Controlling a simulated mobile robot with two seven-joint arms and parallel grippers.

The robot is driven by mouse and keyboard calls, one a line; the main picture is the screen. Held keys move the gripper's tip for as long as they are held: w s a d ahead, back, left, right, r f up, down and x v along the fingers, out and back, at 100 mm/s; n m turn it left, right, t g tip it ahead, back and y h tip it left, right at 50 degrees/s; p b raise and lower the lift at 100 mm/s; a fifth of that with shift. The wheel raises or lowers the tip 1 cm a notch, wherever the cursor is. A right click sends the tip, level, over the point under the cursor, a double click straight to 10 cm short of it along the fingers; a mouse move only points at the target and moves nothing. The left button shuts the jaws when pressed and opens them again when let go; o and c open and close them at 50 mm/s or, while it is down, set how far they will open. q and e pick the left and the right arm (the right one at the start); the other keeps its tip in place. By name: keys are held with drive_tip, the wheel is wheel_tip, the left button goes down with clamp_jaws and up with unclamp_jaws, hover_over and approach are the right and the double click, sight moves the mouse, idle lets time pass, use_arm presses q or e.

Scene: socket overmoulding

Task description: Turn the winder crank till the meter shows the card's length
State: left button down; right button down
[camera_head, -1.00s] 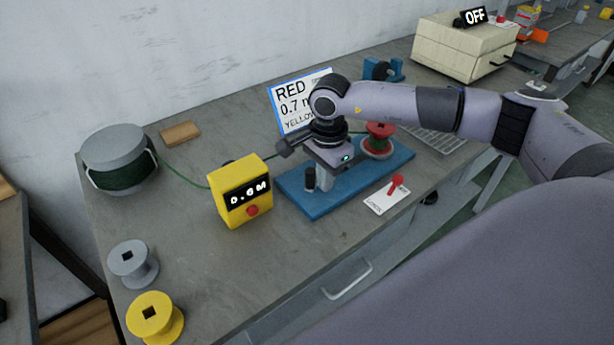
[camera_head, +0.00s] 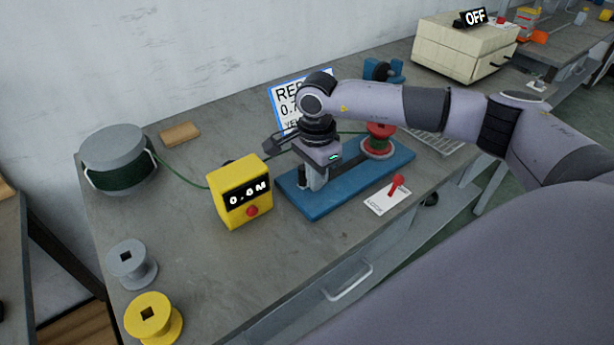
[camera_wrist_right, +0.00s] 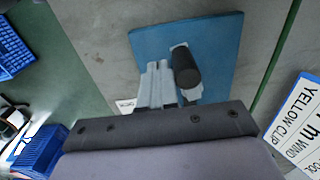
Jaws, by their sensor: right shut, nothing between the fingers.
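The yellow meter (camera_head: 240,196) stands at the middle left of the bench and its display seems to read 0.6 M. The blue-based winder (camera_head: 345,192) is right of it, with the red reel (camera_head: 380,132) on its far end. The white card (camera_head: 283,100) behind is partly hidden by my arm; "RE" and "0." show, and "YELLOW CLIP" reads in the wrist view (camera_wrist_right: 308,120). My right gripper (camera_head: 316,184) points down, shut and empty, beside the dark crank handle (camera_head: 303,180). The handle is right of the fingers in the wrist view (camera_wrist_right: 186,68). My left gripper is out of view.
A green wire runs from the drum (camera_head: 118,172) past the meter to the winder. A red lever (camera_head: 396,184) on a white plate sits in front of the winder. Grey (camera_head: 132,266) and yellow (camera_head: 153,318) spools stand at the front left. The bench between is clear.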

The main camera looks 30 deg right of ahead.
sight(300, 171)
drive_tip(key=shift+w+a+f, duration=0.1)
drive_tip(key=shift+w+a, duration=0.2)
drive_tip(key=shift+w, duration=0.1)
drive_tip(key=shift+w+a+b, duration=0.25)
drive_tip(key=shift+w+b, duration=0.1)
drive_tip(key=shift+w, duration=0.1)
drive_tip(key=shift+w+a+b, duration=0.2)
drive_tip(key=shift+w+b, duration=0.35)
drive_tip(key=shift+w, duration=0.35)
